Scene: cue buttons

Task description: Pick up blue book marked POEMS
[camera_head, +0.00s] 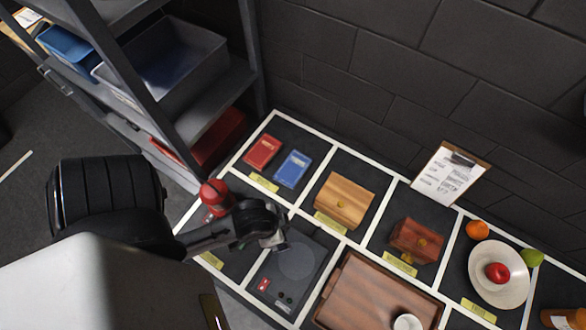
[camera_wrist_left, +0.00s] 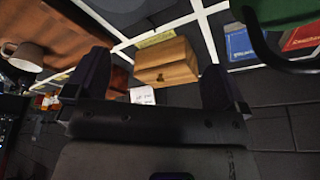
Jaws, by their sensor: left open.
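The blue book (camera_head: 293,169) lies flat in a back-left compartment of the white-lined dark table, just right of a red book (camera_head: 262,151). The blue book also shows at the upper right of the left wrist view (camera_wrist_left: 240,42); its lettering is too small to read. My left gripper (camera_head: 273,240) is in front of the blue book, over the near compartments, apart from it. In the left wrist view its two fingers (camera_wrist_left: 155,62) are spread, with nothing held between them. My right gripper is not in view.
A wooden box (camera_head: 345,200) stands right of the books. A red round-topped object (camera_head: 216,194) stands close to my left arm. A dark flat device (camera_head: 292,265) and a brown tray (camera_head: 375,292) lie in front. A grey shelf (camera_head: 222,88) rises at the left.

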